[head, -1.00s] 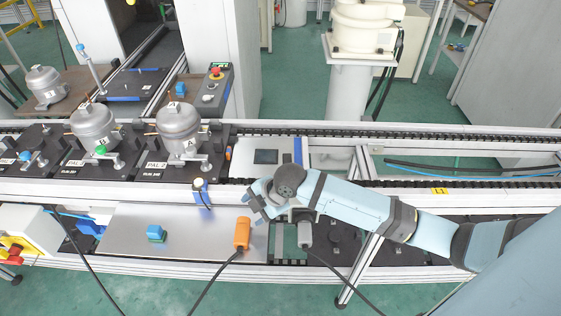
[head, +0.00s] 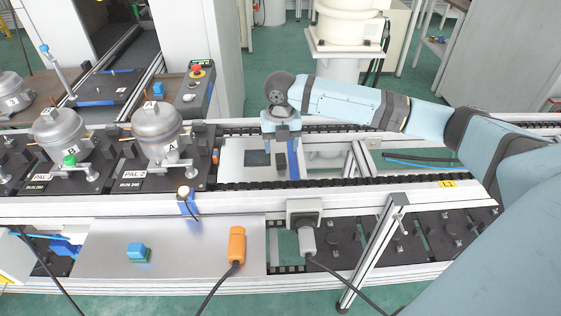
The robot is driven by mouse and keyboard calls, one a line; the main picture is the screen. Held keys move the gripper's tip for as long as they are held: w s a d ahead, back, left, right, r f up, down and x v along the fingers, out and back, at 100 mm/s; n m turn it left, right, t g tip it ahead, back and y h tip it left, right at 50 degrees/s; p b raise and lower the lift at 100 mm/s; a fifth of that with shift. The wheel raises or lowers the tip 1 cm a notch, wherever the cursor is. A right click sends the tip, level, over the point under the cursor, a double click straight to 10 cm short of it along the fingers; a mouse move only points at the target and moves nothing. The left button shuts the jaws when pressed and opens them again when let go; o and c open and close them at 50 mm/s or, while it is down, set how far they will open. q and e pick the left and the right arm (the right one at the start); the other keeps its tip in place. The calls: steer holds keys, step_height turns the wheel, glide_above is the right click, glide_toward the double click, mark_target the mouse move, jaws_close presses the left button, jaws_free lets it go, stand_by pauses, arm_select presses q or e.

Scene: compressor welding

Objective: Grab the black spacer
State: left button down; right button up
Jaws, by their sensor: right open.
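The black spacer, a small flat dark rectangle (head: 256,158), lies on a bare metal plate (head: 234,172) set in the conveyor line. My right gripper (head: 281,146) points down over this plate, just right of the spacer and close to it. It is open and nothing shows held in it. I cannot tell its exact height above the plate. My left gripper is not in view.
Compressors (head: 157,132) stand on pallets to the left. A control box with a red button (head: 197,70) is behind. An orange-handled tool (head: 237,246) lies in front.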

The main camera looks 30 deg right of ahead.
mark_target(282, 163)
steer(key=f, duration=0.7)
steer(key=shift+w+d+f, duration=0.15)
steer(key=shift+d+f, duration=0.1)
steer(key=shift+f, duration=0.1)
steer(key=c, duration=1)
